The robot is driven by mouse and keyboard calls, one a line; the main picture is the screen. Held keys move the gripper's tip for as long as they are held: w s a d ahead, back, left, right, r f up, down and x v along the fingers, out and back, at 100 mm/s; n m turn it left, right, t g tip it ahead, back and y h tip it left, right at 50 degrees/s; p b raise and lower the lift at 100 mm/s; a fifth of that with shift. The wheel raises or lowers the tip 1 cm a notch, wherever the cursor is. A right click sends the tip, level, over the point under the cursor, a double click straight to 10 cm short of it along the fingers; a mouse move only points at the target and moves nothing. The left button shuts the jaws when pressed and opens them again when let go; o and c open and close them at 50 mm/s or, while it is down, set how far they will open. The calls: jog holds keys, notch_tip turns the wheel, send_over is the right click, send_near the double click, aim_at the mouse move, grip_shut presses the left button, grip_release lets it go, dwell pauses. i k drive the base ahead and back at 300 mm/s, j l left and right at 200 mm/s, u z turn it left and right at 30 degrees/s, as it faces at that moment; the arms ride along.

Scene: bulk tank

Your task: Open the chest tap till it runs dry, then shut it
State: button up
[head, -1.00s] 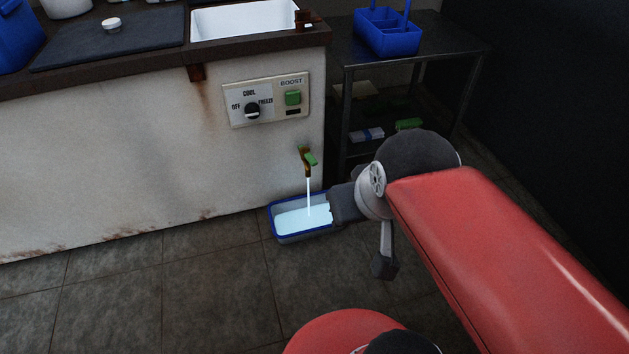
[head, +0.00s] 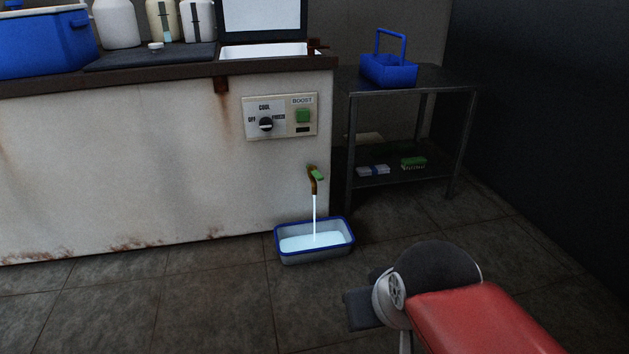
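The chest tap (head: 312,182) is a rusty brown spout with a green handle (head: 318,175), low on the right of the white chest front (head: 150,165). A white stream (head: 314,215) runs from it into a blue-rimmed tray (head: 315,257) on the floor, which holds pale liquid (head: 300,243). My gripper (head: 358,310) is in front of the tray and to its right, apart from both tray and tap. Its fingers are dark and seen from behind the wrist, so I cannot tell whether they are open or shut.
A control panel (head: 280,117) with a black dial and green BOOST button is above the tap. A dark metal shelf table (head: 410,85) stands at right, bearing a blue caddy (head: 388,70) and a green brush (head: 413,162). The floor at front left is clear.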

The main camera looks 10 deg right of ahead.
aim_at(312, 169)
jog(key=i+j, duration=0.2)
jog(key=i, duration=0.2)
jog(key=i+j, duration=0.2)
jog(key=i, duration=0.15)
jog(key=i+j, duration=0.2)
jog(key=i, duration=0.2)
